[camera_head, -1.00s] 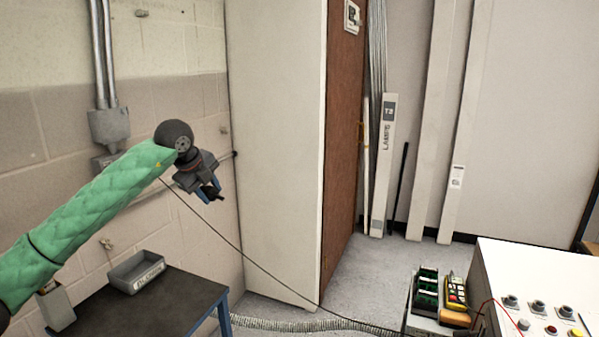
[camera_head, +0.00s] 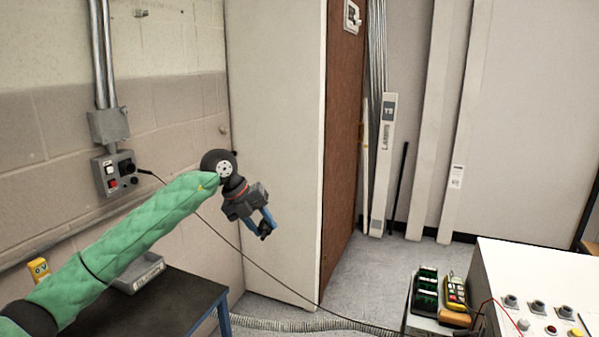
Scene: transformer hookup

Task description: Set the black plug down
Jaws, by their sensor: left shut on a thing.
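My left gripper (camera_head: 263,226) has blue fingers and points down and to the right in front of the white cabinet side. It is shut on a small black piece, which looks like the black plug (camera_head: 266,233). The fingers hide part of it, and it is held in the air, clear of any surface. A grey labelled tray (camera_head: 143,274) on the dark table (camera_head: 190,305) at lower left is partly covered by my arm. My right gripper is not in view.
A wall socket box (camera_head: 116,171) has a dark cable (camera_head: 235,244) running from it down to the right. A white control panel (camera_head: 520,268), a green-and-black holder (camera_head: 426,290) and a yellow handset (camera_head: 456,295) stand at lower right. The floor between is mostly open.

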